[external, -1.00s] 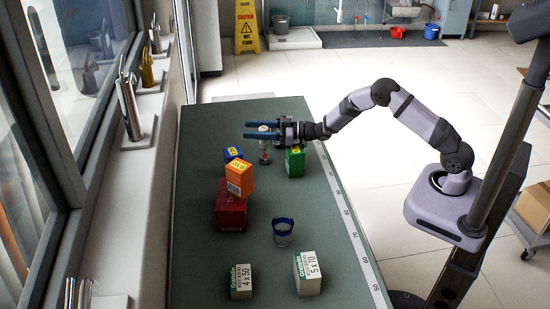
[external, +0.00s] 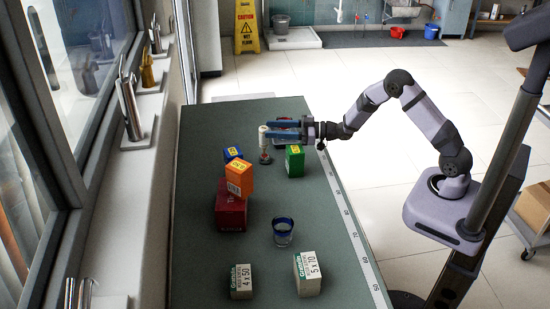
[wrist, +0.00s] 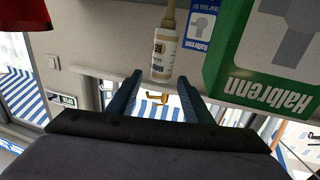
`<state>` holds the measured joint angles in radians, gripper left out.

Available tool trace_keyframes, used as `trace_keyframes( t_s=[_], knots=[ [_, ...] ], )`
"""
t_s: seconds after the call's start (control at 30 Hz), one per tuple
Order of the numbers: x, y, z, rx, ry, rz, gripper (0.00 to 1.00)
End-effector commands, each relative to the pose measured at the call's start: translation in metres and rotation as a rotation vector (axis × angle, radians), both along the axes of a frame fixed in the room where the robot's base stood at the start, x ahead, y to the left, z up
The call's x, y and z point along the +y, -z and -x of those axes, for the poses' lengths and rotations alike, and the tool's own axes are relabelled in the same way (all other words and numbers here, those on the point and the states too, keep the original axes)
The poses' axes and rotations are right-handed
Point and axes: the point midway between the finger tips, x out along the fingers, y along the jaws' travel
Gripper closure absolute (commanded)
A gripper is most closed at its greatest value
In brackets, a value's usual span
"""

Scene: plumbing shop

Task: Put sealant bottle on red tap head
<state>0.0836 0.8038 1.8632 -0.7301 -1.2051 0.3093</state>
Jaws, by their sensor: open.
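The white sealant bottle (external: 263,131) stands near the far end of the bench, above a small red piece (external: 265,158) that looks like the red tap head. In the wrist view, which looks upside down, the bottle (wrist: 164,55) shows its tan nozzle toward the picture top, so the nozzle seems to point down. Its contact with the red piece is not clear. My gripper (external: 267,130) is open and level, with its fingertips just right of the bottle. In the wrist view, the gripper (wrist: 160,80) has the bottle beyond its fingertips.
A green box (external: 295,161) stands close to the bottle on the near right. A blue box (external: 233,153) and an orange box (external: 240,178) on a dark red box (external: 231,212) stand left. A glass (external: 283,232) and two white boxes are nearer. A red object (wrist: 22,14) is partly visible.

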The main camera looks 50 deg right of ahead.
Motion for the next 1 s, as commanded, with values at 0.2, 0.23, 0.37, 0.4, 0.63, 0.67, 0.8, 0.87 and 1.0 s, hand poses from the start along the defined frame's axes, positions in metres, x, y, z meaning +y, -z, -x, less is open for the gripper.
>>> trace_keyframes(
  t_s=[0.2, 0.23, 0.37, 0.4, 0.63, 0.67, 0.8, 0.87, 1.0],
  knots=[
    [-0.017, 0.001, 0.024, 0.0, 0.003, 0.0, 0.54],
    [-0.019, 0.001, 0.027, 0.0, 0.002, 0.0, 0.54],
    [-0.022, 0.0, 0.034, 0.001, 0.0, -0.001, 0.54],
    [-0.023, 0.0, 0.035, 0.0, 0.0, 0.0, 0.54],
    [-0.024, 0.0, 0.036, 0.0, 0.0, 0.0, 0.54],
    [-0.024, 0.0, 0.036, 0.0, 0.0, 0.0, 0.54],
    [-0.024, 0.0, 0.036, 0.0, 0.0, 0.0, 0.54],
    [-0.024, 0.0, 0.036, 0.0, 0.0, 0.0, 0.54],
    [-0.025, 0.0, 0.035, 0.011, 0.012, 0.011, 0.54]
  ],
)
